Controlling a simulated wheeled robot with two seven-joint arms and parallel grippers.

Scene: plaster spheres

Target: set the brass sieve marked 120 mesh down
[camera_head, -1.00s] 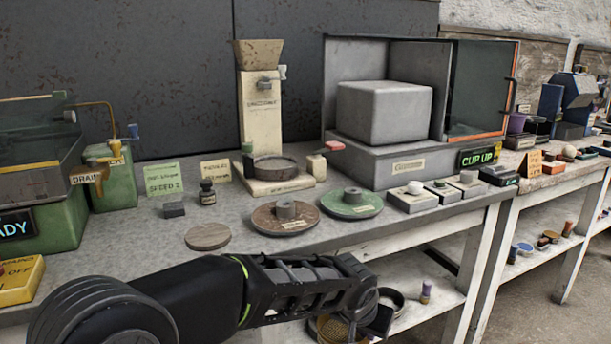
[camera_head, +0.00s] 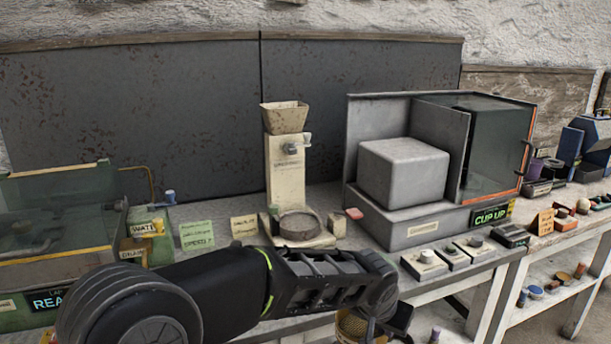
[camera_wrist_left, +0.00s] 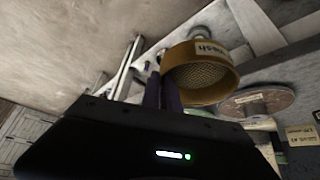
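The brass sieve (camera_wrist_left: 205,92) is in the left wrist view, a yellow-brown ring with a fine mesh. The label on it shows "mesh"; I cannot read the number. My left gripper (camera_wrist_left: 166,92) has its dark fingers at the sieve's left rim and appears shut on it. In the head view my left gripper (camera_head: 385,322) is low, in front of the bench's front edge. My right gripper is in neither view.
My left arm covers the front middle of the bench. A hopper device (camera_head: 286,170) and a grey cabinet with a block (camera_head: 405,172) stand behind. Small labelled pieces (camera_head: 426,260) line the bench edge. A disc (camera_wrist_left: 258,102) lies beside the sieve in the wrist view.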

